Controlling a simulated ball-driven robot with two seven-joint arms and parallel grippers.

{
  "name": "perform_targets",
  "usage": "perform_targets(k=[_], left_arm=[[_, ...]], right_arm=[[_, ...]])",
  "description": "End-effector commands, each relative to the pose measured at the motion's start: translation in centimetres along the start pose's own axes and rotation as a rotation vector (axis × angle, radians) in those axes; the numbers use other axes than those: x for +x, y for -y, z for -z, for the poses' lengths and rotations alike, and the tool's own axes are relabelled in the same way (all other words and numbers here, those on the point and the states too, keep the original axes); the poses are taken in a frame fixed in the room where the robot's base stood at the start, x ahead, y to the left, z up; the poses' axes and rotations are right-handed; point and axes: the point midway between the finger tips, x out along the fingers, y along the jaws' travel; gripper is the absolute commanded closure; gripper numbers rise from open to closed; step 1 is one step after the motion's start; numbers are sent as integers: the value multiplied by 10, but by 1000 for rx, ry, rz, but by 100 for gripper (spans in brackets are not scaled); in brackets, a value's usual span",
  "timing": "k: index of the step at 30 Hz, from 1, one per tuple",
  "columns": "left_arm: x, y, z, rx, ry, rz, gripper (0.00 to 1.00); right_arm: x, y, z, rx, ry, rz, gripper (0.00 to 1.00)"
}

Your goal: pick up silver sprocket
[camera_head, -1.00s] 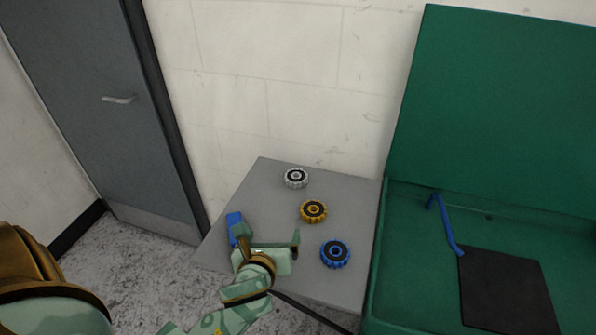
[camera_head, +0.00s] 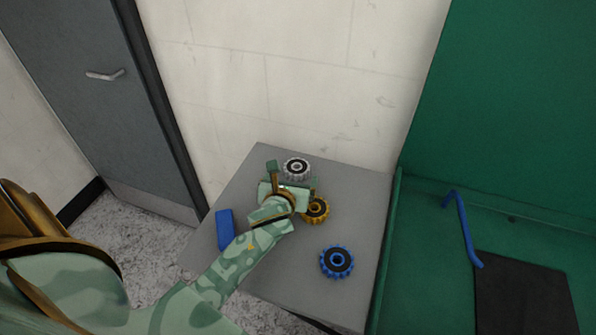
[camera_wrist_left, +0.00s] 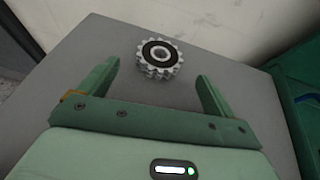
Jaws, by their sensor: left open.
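The silver sprocket (camera_head: 297,168) lies flat near the back of the grey table; it has a black ring around a silver hub. It also shows in the left wrist view (camera_wrist_left: 160,59), just beyond and between the fingertips. My left gripper (camera_head: 290,172) is open and empty, in front of the silver sprocket and apart from it; its two fingers also show in the left wrist view (camera_wrist_left: 152,78). My right gripper is not in view.
A gold sprocket (camera_head: 316,211) lies close beside my left gripper, partly hidden by it. A blue sprocket (camera_head: 337,262) lies nearer the front of the table (camera_head: 300,285). A blue block (camera_head: 224,229) is at the left edge. A green box (camera_head: 430,270) stands right; the wall is behind.

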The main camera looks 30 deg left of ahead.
Motion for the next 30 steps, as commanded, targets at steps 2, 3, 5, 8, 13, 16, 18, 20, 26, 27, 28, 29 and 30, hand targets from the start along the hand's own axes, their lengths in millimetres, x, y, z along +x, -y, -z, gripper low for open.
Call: perform_targets(k=[2,3,5,8,13,16,18,20,26,27,28,29,30], left_arm=[[7,0,0,-1,0,0,10],[9,0,0,0,0,0,10],[15,0,0,-1,1,0,10],[31,0,0,-3,1,0,10],[56,0,-1,-1,0,1,10],[61,0,-2,-1,0,1,10],[61,0,-3,-1,0,1,10],[60,0,-3,-1,0,2,10],[60,0,-3,-1,0,1,49],[60,0,-3,-1,0,1,60],[60,0,-3,-1,0,1,68],[60,0,-3,-1,0,1,71],[60,0,-4,-1,3,2,71]], right_arm=[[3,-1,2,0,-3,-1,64],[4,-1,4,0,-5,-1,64],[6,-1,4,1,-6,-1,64],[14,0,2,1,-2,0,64],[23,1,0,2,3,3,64],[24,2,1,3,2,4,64],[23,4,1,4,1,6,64],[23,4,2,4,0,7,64],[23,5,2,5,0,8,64],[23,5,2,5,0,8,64],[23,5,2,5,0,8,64],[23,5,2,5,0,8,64],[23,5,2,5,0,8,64]])
